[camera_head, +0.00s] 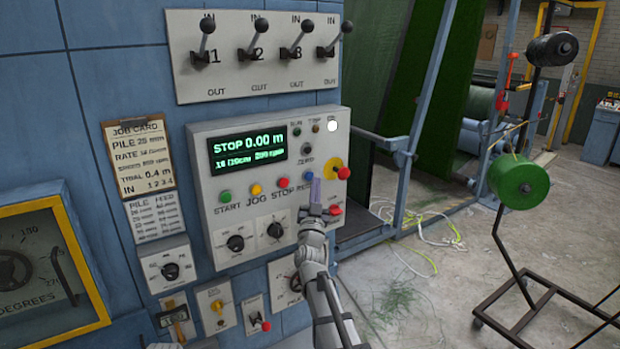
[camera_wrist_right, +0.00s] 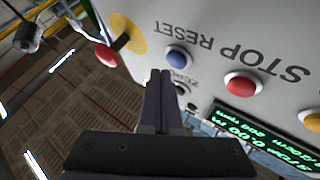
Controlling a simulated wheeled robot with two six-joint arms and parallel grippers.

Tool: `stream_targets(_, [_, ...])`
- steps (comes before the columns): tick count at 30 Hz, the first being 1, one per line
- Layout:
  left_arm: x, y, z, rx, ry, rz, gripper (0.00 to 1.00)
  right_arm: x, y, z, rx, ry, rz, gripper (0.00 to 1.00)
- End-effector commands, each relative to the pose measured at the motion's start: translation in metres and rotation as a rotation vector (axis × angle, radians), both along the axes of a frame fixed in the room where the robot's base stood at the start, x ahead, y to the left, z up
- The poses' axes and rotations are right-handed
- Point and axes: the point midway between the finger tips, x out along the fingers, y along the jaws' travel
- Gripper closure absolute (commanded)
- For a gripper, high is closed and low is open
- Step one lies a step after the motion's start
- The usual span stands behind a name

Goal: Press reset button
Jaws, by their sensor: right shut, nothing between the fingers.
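The grey control box (camera_head: 222,250) on the blue cabinet has a green display (camera_head: 247,152) reading "STOP 0.00 m". The reset button (camera_head: 309,176) is blue and sits right of the red stop button (camera_head: 283,182). In the right wrist view the blue reset button (camera_wrist_right: 176,57) shows beside the upside-down word RESET. My right gripper (camera_head: 316,188) is shut and empty, its fingertips just in front of the panel by the blue button. In the wrist view the tips (camera_wrist_right: 160,73) appear close beside the button; I cannot tell whether they touch. My left gripper is not in view.
A red knob on a yellow disc (camera_head: 335,169) is right of the reset button. Several levers (camera_head: 258,53) are on the plate above. A job card (camera_head: 139,156) hangs at left. A reel stand (camera_head: 519,181) stands at right on open floor with loose strands.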

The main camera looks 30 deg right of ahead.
Motion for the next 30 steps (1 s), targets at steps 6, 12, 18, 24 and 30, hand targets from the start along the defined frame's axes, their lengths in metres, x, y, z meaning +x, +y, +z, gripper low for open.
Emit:
stream_targets(6, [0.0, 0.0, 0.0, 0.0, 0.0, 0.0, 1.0, -0.019, -0.001, 0.0, 0.001, 0.0, -0.001, 1.0])
stream_targets(12, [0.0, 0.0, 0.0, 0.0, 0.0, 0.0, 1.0, -0.038, -0.002, 0.0, 0.0, 0.0, 0.0, 1.0])
stream_targets(18, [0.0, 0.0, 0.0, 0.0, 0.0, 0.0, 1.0, -0.049, -0.004, 0.0, 0.0, 0.001, 0.0, 1.0])
stream_targets(24, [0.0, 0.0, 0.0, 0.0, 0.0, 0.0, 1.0, -0.048, -0.004, 0.0, 0.0, 0.0, 0.0, 1.0])
stream_targets(30, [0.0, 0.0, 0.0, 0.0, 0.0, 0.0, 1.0, -0.048, -0.004, 0.0, 0.0, 0.0, 0.0, 1.0])
